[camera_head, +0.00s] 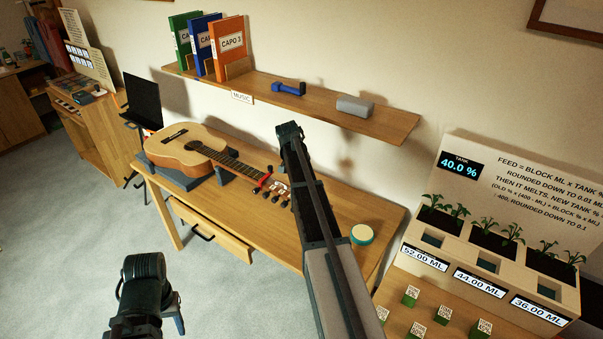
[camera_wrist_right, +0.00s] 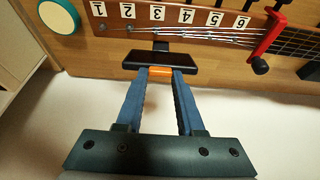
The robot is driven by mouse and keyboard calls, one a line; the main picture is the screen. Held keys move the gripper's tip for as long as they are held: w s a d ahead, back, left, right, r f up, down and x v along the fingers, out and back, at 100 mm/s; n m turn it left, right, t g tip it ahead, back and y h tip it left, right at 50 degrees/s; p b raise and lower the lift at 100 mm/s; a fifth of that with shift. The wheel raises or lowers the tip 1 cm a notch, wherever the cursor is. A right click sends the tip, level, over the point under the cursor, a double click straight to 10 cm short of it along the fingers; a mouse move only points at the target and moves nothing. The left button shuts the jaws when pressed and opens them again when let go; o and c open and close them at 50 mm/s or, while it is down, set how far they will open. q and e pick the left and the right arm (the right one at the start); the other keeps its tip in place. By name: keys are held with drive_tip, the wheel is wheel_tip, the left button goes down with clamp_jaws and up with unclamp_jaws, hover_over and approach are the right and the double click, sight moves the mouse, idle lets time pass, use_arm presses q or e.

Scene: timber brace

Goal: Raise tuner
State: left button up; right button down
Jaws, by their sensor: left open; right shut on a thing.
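In the right wrist view the tuner (camera_wrist_right: 158,60) is a dark, flat bar with an orange part between my fingers. My right gripper (camera_wrist_right: 159,77) is shut on it. The tuner is at the edge of the guitar's headstock (camera_wrist_right: 190,35), with a small dark piece reaching over that edge; I cannot tell whether they touch. In the head view the guitar (camera_head: 190,147) lies on supports on the desk, its headstock partly behind my right arm. That arm hides the right gripper and tuner there. My left gripper (camera_head: 175,312) is open, low over the floor, away from the desk.
A red capo (camera_head: 262,181) sits on the neck. A teal-rimmed round item (camera_head: 362,234) lies on the desk (camera_head: 330,205). The shelf (camera_head: 300,98) above holds folders, a blue tool (camera_head: 288,88) and a grey case (camera_head: 355,105). A planter (camera_head: 490,265) stands right. A drawer (camera_head: 212,232) is open.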

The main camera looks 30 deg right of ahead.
drive_tip(key=shift+w+d+r, duration=0.1)
drive_tip(key=shift+w+d, duration=0.1)
drive_tip(key=shift+d, duration=0.1)
drive_tip(key=c, duration=0.5)
unclamp_jaws()
drive_tip(key=shift+s+a, duration=0.1)
drive_tip(key=p+v, duration=1.2)
drive_tip(key=v, duration=0.1)
drive_tip(key=shift+a+r+p, duration=0.25)
drive_tip(key=shift+r+p, duration=0.05)
drive_tip(key=shift+p, duration=0.1)
